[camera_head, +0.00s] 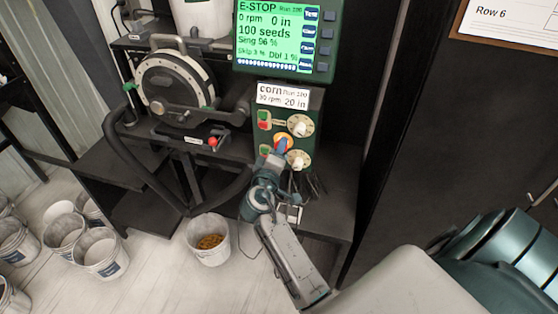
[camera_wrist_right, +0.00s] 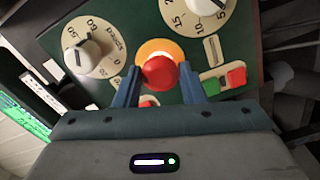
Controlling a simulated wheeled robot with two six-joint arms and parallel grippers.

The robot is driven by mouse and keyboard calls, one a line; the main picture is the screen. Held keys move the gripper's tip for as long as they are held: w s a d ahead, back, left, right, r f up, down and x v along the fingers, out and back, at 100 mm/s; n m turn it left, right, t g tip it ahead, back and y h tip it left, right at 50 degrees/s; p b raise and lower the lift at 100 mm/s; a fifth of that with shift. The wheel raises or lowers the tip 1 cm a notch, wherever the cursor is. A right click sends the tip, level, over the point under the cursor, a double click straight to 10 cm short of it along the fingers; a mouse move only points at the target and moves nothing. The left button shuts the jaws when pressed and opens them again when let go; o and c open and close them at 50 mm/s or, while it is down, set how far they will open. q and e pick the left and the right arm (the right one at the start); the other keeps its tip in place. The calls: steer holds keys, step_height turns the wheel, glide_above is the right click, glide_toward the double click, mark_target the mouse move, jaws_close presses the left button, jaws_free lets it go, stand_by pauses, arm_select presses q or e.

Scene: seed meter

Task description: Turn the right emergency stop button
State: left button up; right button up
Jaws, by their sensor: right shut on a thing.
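The emergency stop button (camera_wrist_right: 160,72) is a red mushroom head on a yellow-orange base, on the green control panel (camera_head: 268,103). In the head view, only part of the yellow base (camera_head: 283,137) shows above my gripper, which hides most of the red head. My right gripper (camera_head: 281,146) reaches the panel from below. In the right wrist view, its two blue fingers (camera_wrist_right: 160,77) stand on either side of the red head, shut on it. The display (camera_head: 276,38) above the panel reads "E-STOP". My left gripper is not in view.
Dials (camera_head: 300,124) and green and red push buttons (camera_wrist_right: 224,82) sit close around the emergency stop. A round machine (camera_head: 174,88) and a red-knobbed lever (camera_head: 213,142) are to the left. Buckets (camera_head: 209,240) stand on the floor. A dark cabinet is at the right.

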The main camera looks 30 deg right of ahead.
steer(key=m+b, duration=0.2)
steer(key=b, duration=0.1)
steer(key=shift+r, duration=0.1)
steer(key=shift+m, duration=0.3)
steer(key=shift+r, duration=0.1)
steer(key=o, duration=1)
steer(key=shift+w, duration=0.1)
steer(key=shift+c, duration=0.2)
steer(key=shift+d, duration=0.1)
steer(key=shift+f, duration=0.2)
